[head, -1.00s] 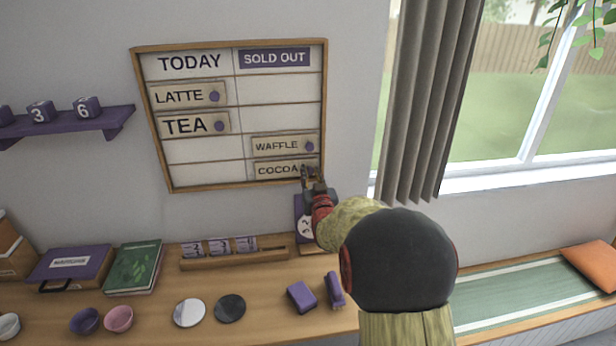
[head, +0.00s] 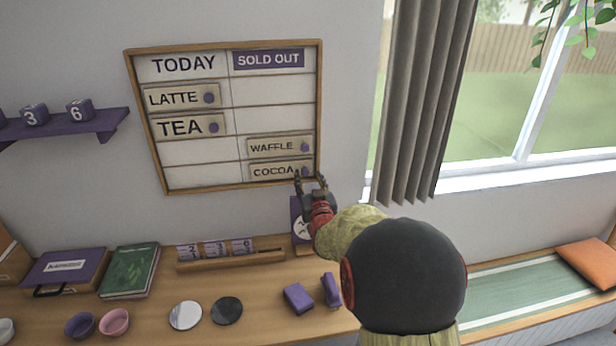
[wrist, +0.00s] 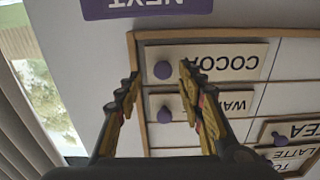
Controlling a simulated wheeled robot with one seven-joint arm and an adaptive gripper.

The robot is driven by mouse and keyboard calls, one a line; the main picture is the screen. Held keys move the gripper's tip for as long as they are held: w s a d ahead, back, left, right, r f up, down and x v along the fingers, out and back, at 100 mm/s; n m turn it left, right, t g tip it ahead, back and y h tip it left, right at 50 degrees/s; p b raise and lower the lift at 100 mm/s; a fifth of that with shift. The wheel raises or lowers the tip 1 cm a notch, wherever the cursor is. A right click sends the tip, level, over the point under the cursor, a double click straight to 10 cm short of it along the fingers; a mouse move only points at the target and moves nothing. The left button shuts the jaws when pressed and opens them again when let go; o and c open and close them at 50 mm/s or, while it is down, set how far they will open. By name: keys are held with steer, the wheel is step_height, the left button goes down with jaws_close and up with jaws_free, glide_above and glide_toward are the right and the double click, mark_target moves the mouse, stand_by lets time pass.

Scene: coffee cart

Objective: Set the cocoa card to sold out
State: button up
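The cocoa card (head: 272,171) sits in the bottom row of the board (head: 240,104), in the right column under the SOLD OUT heading (head: 269,59). In the wrist view the cocoa card (wrist: 215,61) appears upside down, with its purple knob (wrist: 163,70) between and beyond my fingertips. My gripper (head: 311,183) is at the board's lower right corner, just below and right of the card. It also shows in the wrist view (wrist: 160,78) with its fingers spread and nothing between them. The fingers look clear of the knob.
The waffle card (head: 278,146) is directly above cocoa. The latte card (head: 182,97) and tea card (head: 187,126) are under TODAY. Below are a wooden card rack (head: 230,258) and purple blocks (head: 298,298) on the counter. A curtain (head: 418,105) hangs to the right.

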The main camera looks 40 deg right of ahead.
steer(key=v, duration=0.9)
steer(key=shift+s+a, duration=0.2)
steer(key=shift+s, duration=0.1)
step_height(320, 180, down, 10)
steer(key=s+g+y, duration=0.2)
steer(key=s+g, duration=0.1)
steer(key=g, duration=0.1)
steer(key=s+a+f+g+y, duration=0.3)
steer(key=s+a+g, duration=0.15)
steer(key=a, duration=0.25)
steer(key=s+a+r+n+y, duration=0.1)
steer(key=s+a+r, duration=0.3)
steer(key=a, duration=0.5)
steer(key=s+a+r+n+y, duration=0.2)
steer(key=s+a+r+n, duration=0.1)
steer(key=a, duration=0.6)
steer(key=s+a+r+n+y, duration=0.2)
steer(key=s+a+r, duration=0.2)
steer(key=a, duration=0.5)
steer(key=shift+s+r+n+g, duration=0.4)
steer(key=shift+r+g, duration=0.05)
steer(key=shift+r, duration=0.25)
